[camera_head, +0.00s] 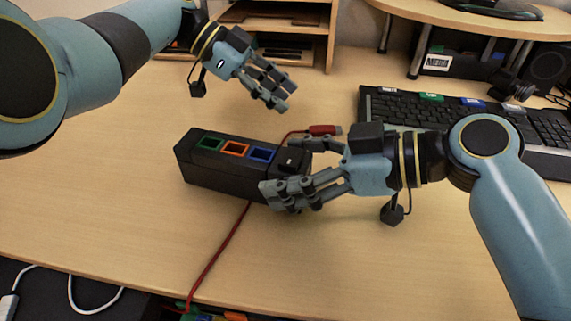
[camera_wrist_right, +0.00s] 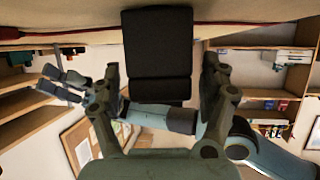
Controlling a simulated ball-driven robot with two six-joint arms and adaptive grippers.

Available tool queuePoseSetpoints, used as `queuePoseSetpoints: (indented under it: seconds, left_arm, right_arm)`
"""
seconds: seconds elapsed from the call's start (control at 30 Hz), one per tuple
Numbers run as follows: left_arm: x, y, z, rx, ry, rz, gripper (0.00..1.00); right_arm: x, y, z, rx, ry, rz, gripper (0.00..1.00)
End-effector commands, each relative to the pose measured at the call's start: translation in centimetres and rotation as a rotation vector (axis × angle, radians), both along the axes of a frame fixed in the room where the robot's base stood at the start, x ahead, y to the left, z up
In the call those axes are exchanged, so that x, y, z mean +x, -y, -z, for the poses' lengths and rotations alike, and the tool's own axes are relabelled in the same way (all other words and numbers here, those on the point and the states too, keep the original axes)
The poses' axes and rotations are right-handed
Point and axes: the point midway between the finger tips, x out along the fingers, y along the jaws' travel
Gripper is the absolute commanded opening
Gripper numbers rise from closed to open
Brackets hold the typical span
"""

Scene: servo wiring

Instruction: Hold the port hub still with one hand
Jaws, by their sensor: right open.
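The port hub (camera_head: 222,172) is a long black box on the desk with green, orange and blue framed ports on top. My right gripper (camera_head: 281,167) is open at the hub's right end, one finger on the far side and others on the near side. In the right wrist view the hub's dark end (camera_wrist_right: 158,55) lies between the spread fingers, with gaps on both sides. My left gripper (camera_head: 273,88) is open and empty above the desk behind the hub; it also shows in the right wrist view (camera_wrist_right: 62,82).
A red cable (camera_head: 222,250) runs from under the hub to the front edge. A red plug (camera_head: 324,130) lies behind the right gripper. A black keyboard (camera_head: 440,112) lies at the right, and wooden shelves (camera_head: 285,20) stand behind. The desk left of the hub is clear.

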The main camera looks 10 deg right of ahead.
Motion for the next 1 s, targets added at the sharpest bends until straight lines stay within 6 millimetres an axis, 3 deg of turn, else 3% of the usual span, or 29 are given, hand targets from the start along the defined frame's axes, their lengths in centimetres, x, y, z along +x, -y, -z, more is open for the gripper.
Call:
queuePoseSetpoints:
  seconds: [0.13,0.43,0.93,0.97,1.0]
  left_arm:
    - [0.00,0.01,-0.01,0.000,0.000,0.000,0.38]
    - [0.00,0.01,0.00,0.000,0.000,0.000,0.38]
    - [0.00,0.00,0.00,0.000,0.000,0.000,0.38]
    - [0.00,0.01,-0.01,0.000,0.000,0.000,0.38]
    - [0.00,0.01,-0.01,0.000,0.000,0.000,0.38]
  right_arm:
    - [0.47,-0.95,0.37,0.001,0.000,0.000,0.79]
    - [0.55,-1.11,0.50,-0.001,0.000,-0.001,0.79]
    - [0.52,-1.08,0.50,-0.001,0.000,-0.001,0.15]
    - [0.52,-1.08,0.50,-0.001,0.000,-0.001,0.52]
    - [0.52,-1.08,0.50,-0.001,0.000,-0.001,0.57]
